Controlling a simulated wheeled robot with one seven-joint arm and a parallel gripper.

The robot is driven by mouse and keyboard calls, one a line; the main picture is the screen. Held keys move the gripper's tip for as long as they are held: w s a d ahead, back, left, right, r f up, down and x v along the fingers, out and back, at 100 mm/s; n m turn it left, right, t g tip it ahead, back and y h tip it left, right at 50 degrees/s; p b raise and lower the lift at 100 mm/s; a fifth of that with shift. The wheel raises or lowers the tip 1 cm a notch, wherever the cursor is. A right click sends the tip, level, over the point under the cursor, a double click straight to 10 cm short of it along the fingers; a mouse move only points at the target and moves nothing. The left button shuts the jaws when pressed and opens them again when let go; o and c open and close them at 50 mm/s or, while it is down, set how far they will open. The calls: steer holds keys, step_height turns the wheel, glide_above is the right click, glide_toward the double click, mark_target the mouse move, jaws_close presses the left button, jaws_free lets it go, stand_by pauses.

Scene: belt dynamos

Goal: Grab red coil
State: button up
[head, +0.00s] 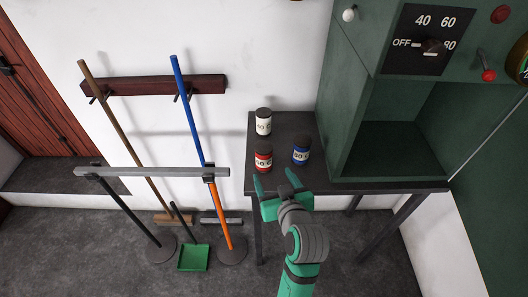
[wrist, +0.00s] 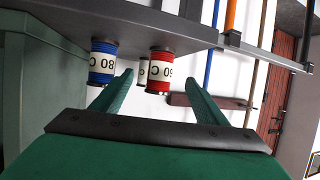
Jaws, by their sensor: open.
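The red coil (head: 263,160) stands upright near the front left edge of the dark table (head: 343,186), with a pale label and dark ends. My gripper (head: 276,180) is open and empty, its green fingers just in front of the red coil. In the wrist view, which shows the scene upside down, the red coil (wrist: 160,72) appears between the two spread fingertips (wrist: 159,80). I see no contact with it.
A blue coil (head: 301,151) stands right of the red one, and a white coil (head: 264,121) stands behind. A green cabinet (head: 345,100) with a dial fills the table's right side. Brooms and a barrier bar (head: 150,172) stand left.

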mark_target(266, 162)
steer(key=shift+w+r, duration=0.35)
steer(key=shift+r, duration=0.05)
steer(key=shift+w+a, duration=0.2)
steer(key=shift+w, duration=0.15)
steer(key=x, duration=0.5)
steer(key=shift+r+x, duration=0.2)
steer(key=shift+x, duration=2.4)
steer(key=shift+a, duration=0.15)
steer(key=shift+w, duration=0.1)
steer(key=c, duration=1.5)
steer(key=shift+a, duration=0.1)
